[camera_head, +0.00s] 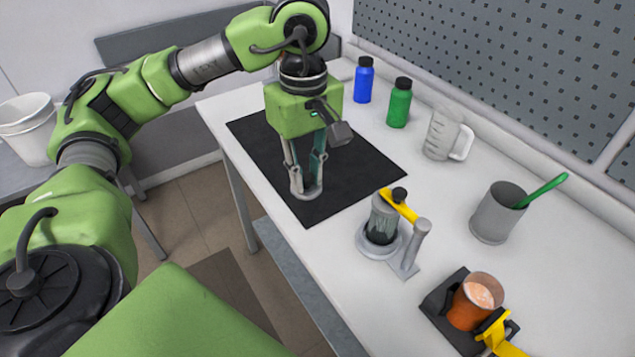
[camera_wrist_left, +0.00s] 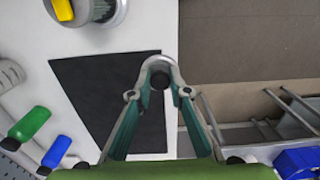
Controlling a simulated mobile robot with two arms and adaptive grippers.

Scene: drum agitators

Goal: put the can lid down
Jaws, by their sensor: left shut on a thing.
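My left gripper (camera_head: 305,178) is shut on the can lid (camera_head: 306,191), a small grey rounded piece between its fingertips. The gripper points down at the black mat (camera_head: 355,170), near the mat's front edge. In the left wrist view, the lid (camera_wrist_left: 160,63) shows as a grey curved rim with a dark knob, beyond the fingertips (camera_wrist_left: 158,94). It overlaps the mat's edge there. I cannot tell whether the lid touches the mat. My right gripper is not in view.
A grey can in a stand (camera_head: 383,222) with a yellow handle stands right of the mat. An orange drum (camera_head: 468,305), a grey cup (camera_head: 495,215), a clear jug (camera_head: 440,135), and green (camera_head: 399,105) and blue (camera_head: 363,82) bottles stand around. Most of the mat is bare.

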